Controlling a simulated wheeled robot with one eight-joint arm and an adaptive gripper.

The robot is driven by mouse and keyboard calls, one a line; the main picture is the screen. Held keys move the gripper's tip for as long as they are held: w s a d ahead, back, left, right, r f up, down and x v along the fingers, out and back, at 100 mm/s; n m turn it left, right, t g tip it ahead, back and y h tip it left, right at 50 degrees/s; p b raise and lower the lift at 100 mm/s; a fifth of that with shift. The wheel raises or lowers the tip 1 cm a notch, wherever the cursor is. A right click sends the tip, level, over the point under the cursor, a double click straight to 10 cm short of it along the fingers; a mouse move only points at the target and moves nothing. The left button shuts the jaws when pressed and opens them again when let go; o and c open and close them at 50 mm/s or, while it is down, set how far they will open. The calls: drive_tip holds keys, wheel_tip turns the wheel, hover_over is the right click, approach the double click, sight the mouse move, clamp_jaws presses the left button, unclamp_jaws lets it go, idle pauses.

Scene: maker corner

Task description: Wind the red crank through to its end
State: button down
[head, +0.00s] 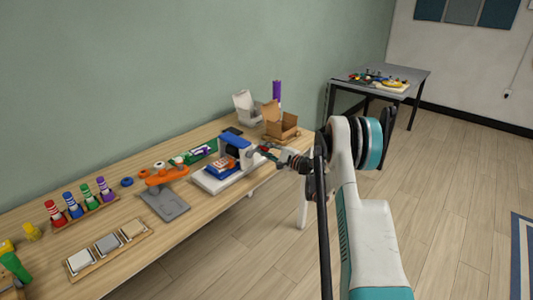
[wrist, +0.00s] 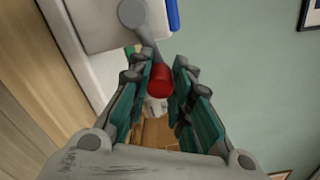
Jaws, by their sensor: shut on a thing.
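The red crank's knob (wrist: 160,84) sits between the two green-padded fingers of my gripper (wrist: 163,70) in the wrist view. My gripper is shut on it. A grey crank arm (wrist: 146,40) runs from the knob up to a round hub on the white side of the machine (wrist: 95,22). In the head view the machine, with a blue top (head: 234,139) and white base, stands at the front edge of the wooden bench. My gripper (head: 271,153) reaches its right side from the right. The knob is mostly hidden there.
An open cardboard box (head: 281,124) stands just behind my gripper, with a purple cylinder (head: 277,91) and white box beyond. Floor to the right is clear.

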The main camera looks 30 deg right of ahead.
drive_tip(key=r+n, duration=0.1)
drive_tip(key=a+r+n, duration=0.1)
drive_tip(key=n, duration=0.1)
drive_tip(key=shift+s+n, duration=0.1)
drive_tip(key=shift+n, duration=0.2)
drive_tip(key=shift+s+a+r+n+p, duration=0.15)
drive_tip(key=shift+a+r+n, duration=0.25)
drive_tip(key=shift+n, duration=0.65)
drive_tip(key=shift+s+a+r+n+p, duration=0.15)
drive_tip(key=shift+a+r+n, duration=0.25)
drive_tip(key=shift+n, duration=0.65)
drive_tip(key=shift+r, duration=0.1)
drive_tip(key=c, duration=1.4)
unclamp_jaws()
drive_tip(key=shift+w, duration=0.1)
drive_tip(key=shift+d, duration=0.1)
drive_tip(key=v, duration=1.2)
